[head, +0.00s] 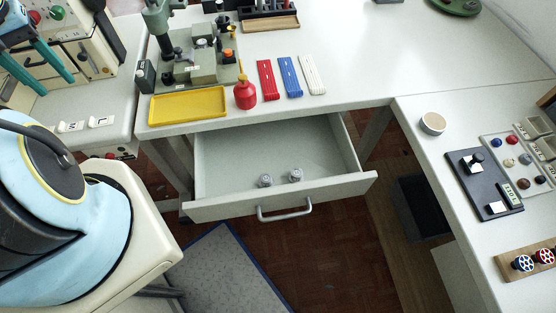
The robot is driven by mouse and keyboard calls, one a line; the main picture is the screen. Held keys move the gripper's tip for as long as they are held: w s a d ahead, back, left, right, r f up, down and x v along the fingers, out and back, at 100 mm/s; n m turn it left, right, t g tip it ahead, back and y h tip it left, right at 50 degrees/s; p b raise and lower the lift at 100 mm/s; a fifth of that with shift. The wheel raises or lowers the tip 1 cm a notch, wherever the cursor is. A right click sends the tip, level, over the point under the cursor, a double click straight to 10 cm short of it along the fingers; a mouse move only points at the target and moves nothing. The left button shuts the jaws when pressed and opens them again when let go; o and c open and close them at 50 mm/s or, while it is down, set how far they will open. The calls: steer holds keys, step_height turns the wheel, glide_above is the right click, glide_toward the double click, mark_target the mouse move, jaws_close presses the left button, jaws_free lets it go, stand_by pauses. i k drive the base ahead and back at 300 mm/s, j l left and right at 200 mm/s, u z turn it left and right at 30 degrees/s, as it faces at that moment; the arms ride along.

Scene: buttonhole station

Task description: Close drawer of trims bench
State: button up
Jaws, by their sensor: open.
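In the head view the drawer (230,157) hangs under the white trims bench (365,50) and is pulled well out. Its pale front panel (345,190) carries a grey bar handle (284,211). Two small metal parts, one on the left (265,180) and one on the right (296,175), stand inside near the front. The rest of the drawer floor is bare.
A yellow tray (188,104), a red bottle (245,94) and red, blue and white strips stand along the bench edge above the drawer. A side table (440,160) stands at right, with a dark bin (420,207) below. Floor before the handle is open.

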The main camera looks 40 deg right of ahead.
mark_target(231, 162)
steer(key=k+z, duration=0.1)
steer(key=z, duration=0.3)
steer(key=k+j+z, duration=0.1)
steer(key=z, duration=0.25)
steer(key=k+z, duration=0.25)
steer(key=k, duration=0.15)
steer(key=k+l+z, duration=0.2)
steer(key=k, duration=0.2)
steer(key=k+l+z, duration=0.25)
steer(key=k+l, duration=0.15)
steer(key=k, duration=0.25)
steer(key=k+l, duration=0.15)
steer(key=k, duration=0.3)
steer(key=u, duration=0.45)
steer(key=i+l+u, duration=0.1)
steer(key=u, duration=0.35)
steer(key=l+u, duration=0.15)
steer(key=u, duration=0.3)
steer(key=l+u, duration=0.1)
steer(key=u, duration=0.35)
steer(key=i+l, duration=0.05)
